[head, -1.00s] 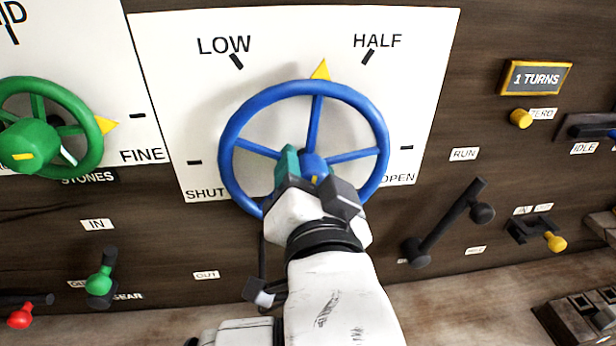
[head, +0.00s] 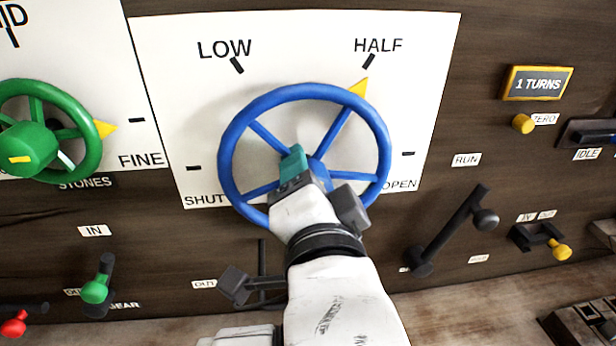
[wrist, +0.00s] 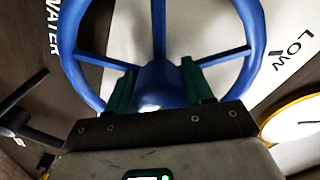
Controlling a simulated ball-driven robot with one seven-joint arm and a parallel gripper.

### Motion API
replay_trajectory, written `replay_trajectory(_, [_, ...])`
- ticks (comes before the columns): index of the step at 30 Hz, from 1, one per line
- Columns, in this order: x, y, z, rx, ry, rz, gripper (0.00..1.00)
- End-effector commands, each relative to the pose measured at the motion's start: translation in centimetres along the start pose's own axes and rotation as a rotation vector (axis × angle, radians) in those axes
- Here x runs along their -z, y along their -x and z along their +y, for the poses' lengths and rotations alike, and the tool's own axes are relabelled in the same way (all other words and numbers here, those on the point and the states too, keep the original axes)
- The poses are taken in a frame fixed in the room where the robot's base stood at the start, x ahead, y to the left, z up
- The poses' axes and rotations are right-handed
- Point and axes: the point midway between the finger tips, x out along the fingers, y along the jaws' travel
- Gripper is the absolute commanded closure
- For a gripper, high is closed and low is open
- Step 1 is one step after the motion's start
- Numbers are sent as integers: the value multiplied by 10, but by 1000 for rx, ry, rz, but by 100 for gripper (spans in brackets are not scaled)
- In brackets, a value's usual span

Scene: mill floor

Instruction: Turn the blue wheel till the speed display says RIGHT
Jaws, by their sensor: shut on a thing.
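The blue wheel (head: 226,140) stands upright on a white dial plate (head: 415,60) marked SHUT, LOW, HALF and OPEN. Its yellow pointer (head: 358,87) sits just short of the HALF mark. My gripper (head: 305,170) is at the wheel's centre, its teal fingers shut on the hub. In the wrist view the fingers (wrist: 162,92) lie on both sides of the blue hub (wrist: 160,82). A speed display is not in view. The only display that I can read (head: 538,84) says "1 TURNS".
A green wheel (head: 36,84) with a yellow pointer near FINE is at left. Green (head: 95,290) and red (head: 14,326) levers sit below it. A dark RUN lever (head: 450,230) and a yellow-knobbed lever (head: 556,250) are at right.

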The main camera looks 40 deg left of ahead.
Motion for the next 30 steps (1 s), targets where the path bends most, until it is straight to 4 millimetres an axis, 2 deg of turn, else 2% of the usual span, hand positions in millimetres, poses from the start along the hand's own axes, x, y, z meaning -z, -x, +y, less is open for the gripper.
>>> replay_trajectory(5, [0, 0, 1, -3, 1, 0, 79])
replay_trajectory(6, [0, 0, 1, -3, 1, 1, 46])
replay_trajectory(13, [0, 0, 0, -1, 2, 0, 24])
replay_trajectory(23, [0, 5, 1, 0, 2, 1, 24])
replay_trajectory(26, [0, 18, 1, 0, 2, 1, 24])
replay_trajectory(30, [-1, 44, 1, 2, 3, 1, 24])
